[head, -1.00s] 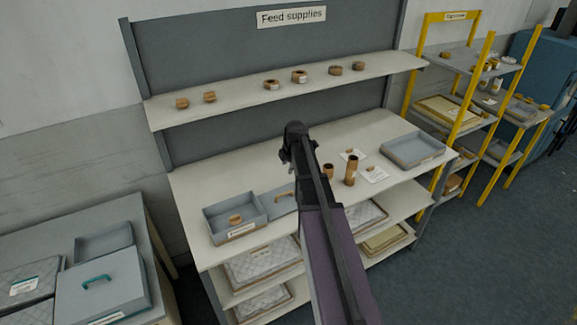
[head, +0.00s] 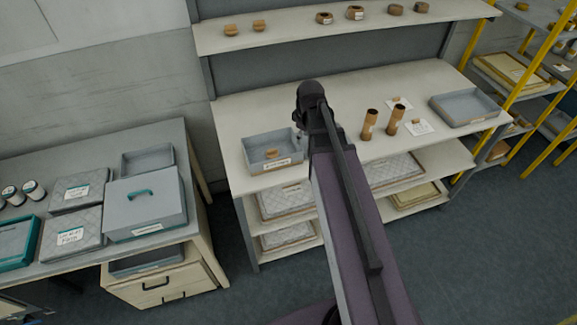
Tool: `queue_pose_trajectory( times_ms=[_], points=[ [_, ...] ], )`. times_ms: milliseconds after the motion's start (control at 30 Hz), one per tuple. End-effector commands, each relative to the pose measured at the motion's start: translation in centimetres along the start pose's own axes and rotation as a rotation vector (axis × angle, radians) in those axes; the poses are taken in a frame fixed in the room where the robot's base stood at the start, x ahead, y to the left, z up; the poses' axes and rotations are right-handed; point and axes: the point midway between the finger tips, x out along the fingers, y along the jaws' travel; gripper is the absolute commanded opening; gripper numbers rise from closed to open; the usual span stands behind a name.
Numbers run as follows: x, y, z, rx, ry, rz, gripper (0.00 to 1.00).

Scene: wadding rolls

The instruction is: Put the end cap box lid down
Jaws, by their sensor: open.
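The end cap box (head: 248,163) is an open grey tray with a white label on the front left of the middle bench. One brown end cap (head: 271,154) lies in it. My gripper (head: 304,120) is at the far end of my dark arm, in front of the bench just right of the box. It is open; its fingers are small and dark, and I see nothing held. The grey lid with a brown handle, seen earlier beside the box, does not show clearly now. My arm covers that spot.
Two brown tubes (head: 394,120), white cards (head: 419,127) and an empty grey tray (head: 466,106) are on the bench's right. The shelf above (head: 290,38) bears several brown rolls. A grey box with teal handle (head: 146,203) is on the left table. Floor (head: 235,285) is open between.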

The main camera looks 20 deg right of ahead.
Motion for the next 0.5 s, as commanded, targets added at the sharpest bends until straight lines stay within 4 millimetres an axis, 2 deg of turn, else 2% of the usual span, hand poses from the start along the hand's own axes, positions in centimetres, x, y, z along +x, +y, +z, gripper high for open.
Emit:
queue_pose_trajectory(
  times_ms=[33, 300, 500],
  points=[
    [-0.1, -1.8, 0.3, 0.056, -0.010, -0.007, 0.49],
    [-0.6, -8.4, 1.5, 0.408, -0.074, -0.026, 0.49],
    [-0.9, -12.0, 2.4, 0.620, -0.116, -0.022, 0.49]
  ],
)
